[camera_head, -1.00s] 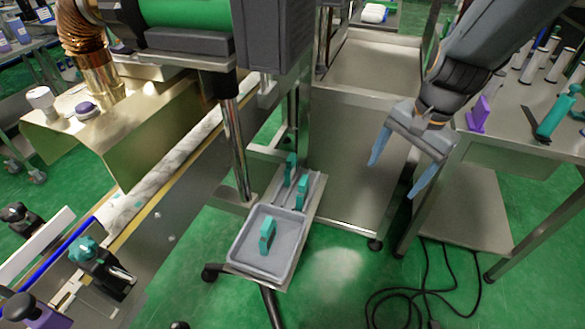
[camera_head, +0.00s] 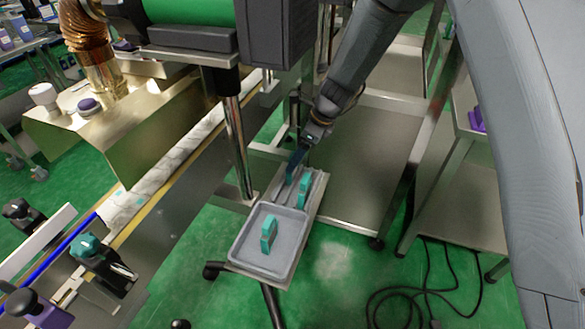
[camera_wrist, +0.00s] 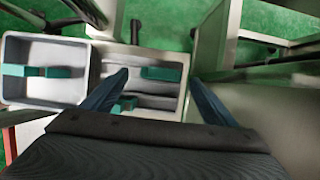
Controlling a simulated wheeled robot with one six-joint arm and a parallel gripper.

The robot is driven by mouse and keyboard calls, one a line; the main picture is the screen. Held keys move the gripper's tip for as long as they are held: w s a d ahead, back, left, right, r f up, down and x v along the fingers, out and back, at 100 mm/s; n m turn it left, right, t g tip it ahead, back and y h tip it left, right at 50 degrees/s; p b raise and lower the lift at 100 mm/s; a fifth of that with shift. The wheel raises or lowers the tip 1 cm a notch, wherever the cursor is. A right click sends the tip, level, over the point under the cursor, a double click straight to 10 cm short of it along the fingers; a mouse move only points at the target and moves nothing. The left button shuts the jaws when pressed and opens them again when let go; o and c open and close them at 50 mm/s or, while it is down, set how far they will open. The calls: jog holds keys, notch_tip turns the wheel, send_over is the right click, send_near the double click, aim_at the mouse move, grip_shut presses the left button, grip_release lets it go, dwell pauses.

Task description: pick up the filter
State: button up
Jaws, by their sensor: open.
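Three small teal pieces show, and I cannot tell for certain which is the filter. One (camera_head: 268,233) stands in a grey tray (camera_head: 236,258); it also shows in the wrist view (camera_wrist: 36,71). Another (camera_head: 304,190) is on the slotted holder behind the tray, and in the wrist view it is partly hidden by a finger (camera_wrist: 122,105). Contact cannot be told.
A steel post (camera_head: 235,140) and the conveyor machine (camera_head: 150,130) stand close on the left. A steel cart (camera_head: 360,180) stands to the right of the holder. A black cable (camera_head: 420,295) lies on the green floor.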

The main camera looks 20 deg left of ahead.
jog(key=shift+p+x, duration=0.3)
jog(key=shift+x, duration=2.05)
jog(key=shift+w+a, duration=0.1)
jog(key=shift+c, duration=0.2)
jog(key=c, duration=1.1)
